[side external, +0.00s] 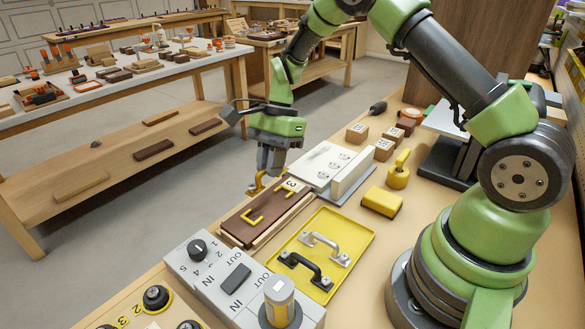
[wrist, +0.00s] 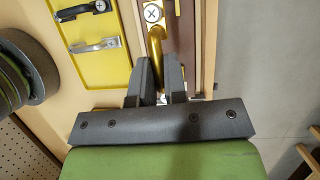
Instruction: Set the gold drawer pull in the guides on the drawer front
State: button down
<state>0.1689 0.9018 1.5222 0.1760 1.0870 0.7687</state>
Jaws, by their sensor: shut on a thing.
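The gold drawer pull (side external: 258,183) is held in my gripper (side external: 268,172) at the far end of the brown drawer front (side external: 237,228). In the wrist view the gold drawer pull (wrist: 156,45) runs up from between the two dark fingers of my gripper (wrist: 160,70), which are shut on it. Yellow guides (side external: 254,217) mark the top of the drawer front. The pull appears to be above or beside the far edge of the drawer front, outside the guides; I cannot tell whether it touches anything. Its lower end is hidden by the fingers.
A yellow tray (side external: 350,270) with a silver pull (side external: 325,247) and a black pull (side external: 306,268) lies to the right of the drawer front. A grey switch panel (side external: 215,275) stands in front. A white block (side external: 352,173) and wooden cubes (side external: 357,132) stand behind.

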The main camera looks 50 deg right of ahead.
aim_at(271, 202)
jog(key=shift+w+f, duration=0.1)
jog(key=shift+f, duration=2.6)
jog(key=shift+f, duration=0.5)
jog(key=c, duration=0.8)
grip_release()
jog(key=shift+c, duration=0.2)
jog(key=shift+r, duration=0.15)
jog(key=shift+r, duration=3.4)
